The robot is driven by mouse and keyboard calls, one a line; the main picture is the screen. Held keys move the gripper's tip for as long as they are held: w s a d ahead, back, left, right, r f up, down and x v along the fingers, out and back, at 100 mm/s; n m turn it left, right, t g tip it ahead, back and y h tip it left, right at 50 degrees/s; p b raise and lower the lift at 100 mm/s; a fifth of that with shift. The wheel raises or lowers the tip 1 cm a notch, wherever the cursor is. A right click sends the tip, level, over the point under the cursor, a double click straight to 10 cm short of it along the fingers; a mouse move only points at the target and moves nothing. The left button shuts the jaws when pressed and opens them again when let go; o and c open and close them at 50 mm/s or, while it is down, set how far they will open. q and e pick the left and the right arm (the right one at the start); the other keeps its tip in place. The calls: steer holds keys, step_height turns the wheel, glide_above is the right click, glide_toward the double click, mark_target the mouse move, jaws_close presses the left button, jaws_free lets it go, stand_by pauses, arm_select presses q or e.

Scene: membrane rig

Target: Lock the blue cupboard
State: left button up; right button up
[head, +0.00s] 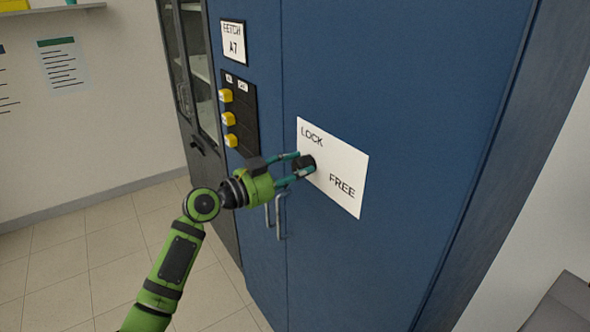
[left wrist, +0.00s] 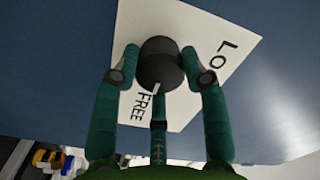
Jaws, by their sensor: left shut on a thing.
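The blue cupboard (head: 400,90) stands with its doors closed. A white plate (head: 345,162) on its right door reads LOCK at upper left and FREE at lower right. A round black knob (head: 303,162) sits on the plate; it also shows in the left wrist view (left wrist: 160,62). My left gripper (head: 299,169) is shut on the knob, one teal finger on each side. In the left wrist view a short white mark on the knob points down, nearer the FREE word than LOCK. My right gripper is not in view.
Two bar handles (head: 280,216) are below my left gripper. A black panel (head: 240,113) with yellow switches and a FETCH A7 sign (head: 233,42) are on the left door. A dark glass-fronted cabinet (head: 196,75) stands to the left. The tiled floor at left looks clear.

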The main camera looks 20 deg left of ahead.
arm_select(q)
steer(key=shift+n+b, duration=0.75)
steer(key=shift+n, duration=0.25)
steer(key=shift+n+b, duration=0.35)
steer(key=shift+n, duration=1.35)
steer(key=n, duration=0.2)
steer(key=shift+r+n+b, duration=0.1)
steer(key=shift+n+b, duration=0.2)
steer(key=shift+n, duration=0.1)
steer(key=n, duration=0.4)
steer(key=shift+r+p, duration=0.1)
steer(key=shift+p, duration=0.25)
steer(key=n+p, duration=0.1)
steer(key=n, duration=0.4)
steer(key=o, duration=1.1)
steer(key=shift+w, duration=0.1)
